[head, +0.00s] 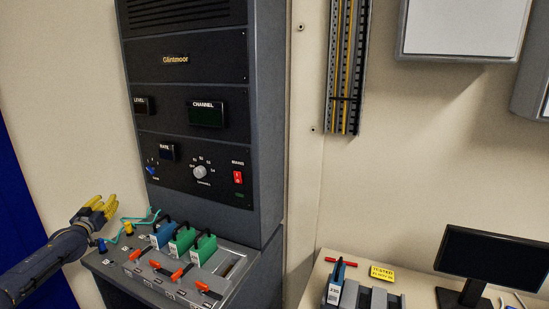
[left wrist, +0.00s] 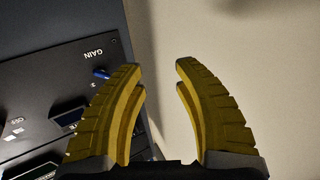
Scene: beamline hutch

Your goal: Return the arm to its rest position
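My left gripper (head: 99,206) has yellow fingers and comes in from the left in the head view, in front of the wall and just left of the dark rack (head: 225,150). In the left wrist view its two fingers (left wrist: 160,95) stand apart with nothing between them. Part of the rack's panel with a blue knob (left wrist: 101,73) shows behind the left finger there. The gripper appears apart from the rack. My right gripper is in neither view.
A sloped console (head: 130,268) below the rack holds blue and green modules (head: 203,249), orange-red levers and a teal cable (head: 129,224). Grey boxes hang on the wall.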

